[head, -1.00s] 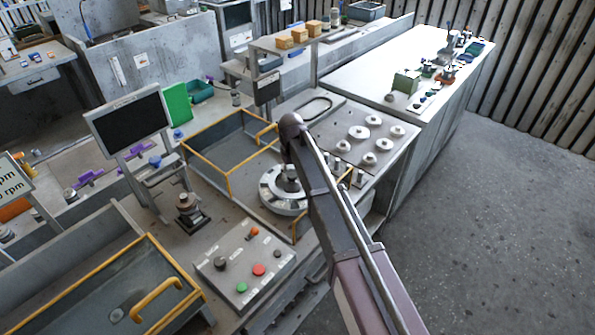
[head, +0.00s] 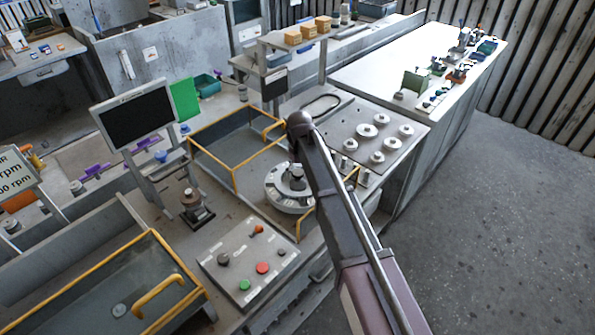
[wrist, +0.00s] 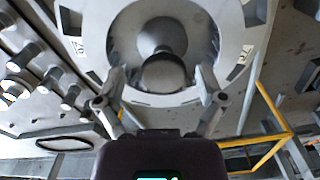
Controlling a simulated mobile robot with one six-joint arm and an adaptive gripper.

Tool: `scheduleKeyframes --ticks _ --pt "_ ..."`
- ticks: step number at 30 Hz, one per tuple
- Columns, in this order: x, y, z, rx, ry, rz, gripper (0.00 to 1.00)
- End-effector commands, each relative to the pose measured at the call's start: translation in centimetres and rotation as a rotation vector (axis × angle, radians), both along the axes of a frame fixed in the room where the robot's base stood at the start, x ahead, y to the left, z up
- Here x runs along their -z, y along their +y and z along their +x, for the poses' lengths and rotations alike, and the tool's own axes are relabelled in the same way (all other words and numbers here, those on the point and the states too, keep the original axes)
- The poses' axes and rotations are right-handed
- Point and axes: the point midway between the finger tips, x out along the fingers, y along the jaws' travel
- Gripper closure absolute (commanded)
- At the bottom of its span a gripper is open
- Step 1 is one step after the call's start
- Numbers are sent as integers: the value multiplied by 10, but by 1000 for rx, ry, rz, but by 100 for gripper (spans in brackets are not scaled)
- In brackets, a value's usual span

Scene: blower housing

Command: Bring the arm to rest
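The blower housing is a pale round ring (head: 277,196) on the bench, partly behind my arm in the head view. In the wrist view the ring (wrist: 105,40) fills the upper middle, with a grey rounded hub (wrist: 163,72) at its centre. My gripper (wrist: 161,74) has its two fingers spread, one on each side of the hub in the picture. A gap shows between each fingertip and the hub, and nothing is held. How far the fingertips are from the hub in depth is hard to tell. My gripper is not clearly visible in the head view, where my arm link covers that area.
A yellow-railed tray (head: 235,150) lies behind the ring. A plate with several round metal pieces (head: 367,131) is to the right. A button panel (head: 247,262) and a dark stand (head: 195,208) are to the left. Open floor (head: 500,220) lies at the right.

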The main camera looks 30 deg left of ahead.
Motion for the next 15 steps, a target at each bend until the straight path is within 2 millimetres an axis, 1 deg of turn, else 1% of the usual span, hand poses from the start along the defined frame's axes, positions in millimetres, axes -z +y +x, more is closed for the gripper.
scheduleKeyframes --ticks 6,15 --pt "0 4 -2 -4 -1 3 7" --pt "-1 5 -2 -5 0 4 7"
